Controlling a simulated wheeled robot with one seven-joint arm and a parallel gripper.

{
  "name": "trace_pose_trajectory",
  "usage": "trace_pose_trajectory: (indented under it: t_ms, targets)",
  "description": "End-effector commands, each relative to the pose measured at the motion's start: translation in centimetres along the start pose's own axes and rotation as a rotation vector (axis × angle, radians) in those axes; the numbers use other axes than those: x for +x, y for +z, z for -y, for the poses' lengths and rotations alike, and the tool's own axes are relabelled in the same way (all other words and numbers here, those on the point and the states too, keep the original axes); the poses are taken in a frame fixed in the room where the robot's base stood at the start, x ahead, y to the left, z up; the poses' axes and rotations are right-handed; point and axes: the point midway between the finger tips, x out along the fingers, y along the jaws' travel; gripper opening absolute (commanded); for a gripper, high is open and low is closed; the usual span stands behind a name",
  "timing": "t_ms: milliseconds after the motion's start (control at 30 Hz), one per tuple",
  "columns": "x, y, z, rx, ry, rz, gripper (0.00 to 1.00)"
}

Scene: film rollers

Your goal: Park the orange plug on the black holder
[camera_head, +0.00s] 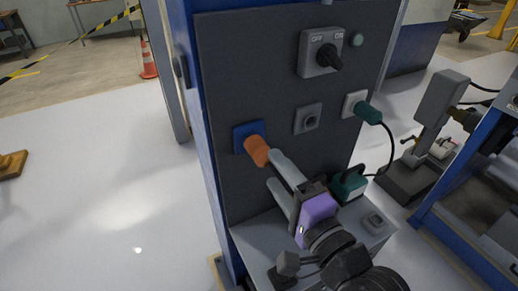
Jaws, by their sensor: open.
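The orange plug (257,151) sits at a blue socket plate (246,133) on the dark upright panel, its body sticking out toward me. My gripper (271,170) is open, with two long grey fingers reaching up and left from its purple body. The upper fingertip is at or very near the plug's lower right end; I cannot tell whether it touches. The lower finger is below the plug, and nothing is held between them. A dark block (281,279) on the ledge is partly hidden by my arm; I cannot tell whether it is the black holder.
The panel also carries an OFF/ON switch (322,53), an empty grey socket (308,118) and a green plug (369,112) with a black cable. A green box (348,184) stands on the grey ledge (382,236). A machine (432,125) is at right.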

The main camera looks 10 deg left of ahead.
Motion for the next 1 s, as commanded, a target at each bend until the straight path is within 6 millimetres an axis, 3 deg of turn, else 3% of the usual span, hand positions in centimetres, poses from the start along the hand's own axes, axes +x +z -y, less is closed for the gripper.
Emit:
trace_pose_trajectory:
  t_ms: [233, 700, 1000]
  targets:
    - [1.1, 0.0, -0.1, -0.001, -0.001, 0.000, 0.62]
    - [7.0, -0.1, 0.1, -0.001, 0.000, -0.001, 0.62]
    - [8.9, 0.0, 0.0, -0.002, 0.000, -0.001, 0.62]
